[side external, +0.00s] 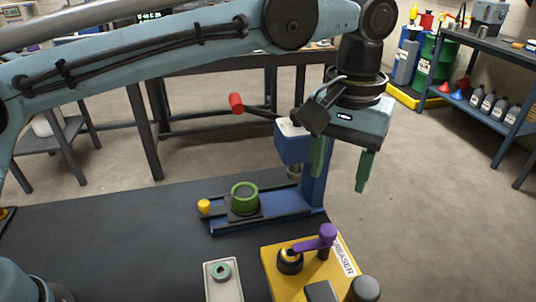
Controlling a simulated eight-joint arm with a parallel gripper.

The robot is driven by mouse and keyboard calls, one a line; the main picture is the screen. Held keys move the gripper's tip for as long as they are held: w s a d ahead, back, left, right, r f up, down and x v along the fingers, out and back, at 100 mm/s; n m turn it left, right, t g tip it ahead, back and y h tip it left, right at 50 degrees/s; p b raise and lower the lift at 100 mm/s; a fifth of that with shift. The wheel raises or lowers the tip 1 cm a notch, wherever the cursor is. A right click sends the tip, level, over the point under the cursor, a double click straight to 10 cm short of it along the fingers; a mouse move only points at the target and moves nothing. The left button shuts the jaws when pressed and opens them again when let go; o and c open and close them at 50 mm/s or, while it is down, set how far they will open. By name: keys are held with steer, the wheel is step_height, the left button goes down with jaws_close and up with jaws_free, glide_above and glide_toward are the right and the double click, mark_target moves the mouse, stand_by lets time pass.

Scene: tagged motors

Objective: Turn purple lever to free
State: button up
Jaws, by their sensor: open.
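The purple lever (316,239) is on top of a yellow box (276,271) at the bottom of the side external view. Its arm runs from a dark round hub at left to a purple knob at right. Dark lettering on the box's right edge reads partly "REASER"; any free mark is not readable. My gripper (340,181) hangs above and behind the lever, with two green fingers pointing down. The fingers are apart with nothing between them. It is clear of the lever.
A blue press (311,190) with a red-knobbed handle (237,103) stands close behind my gripper. A pale tray (222,284) sits left of the yellow box. The dark mat (110,235) at left is mostly clear.

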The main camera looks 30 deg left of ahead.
mark_target(328, 229)
step_height(328, 229, down, 12)
steer(key=shift+d+f, duration=0.1)
stand_by(0.6)
steer(key=c, duration=1)
steer(key=shift+c, duration=0.2)
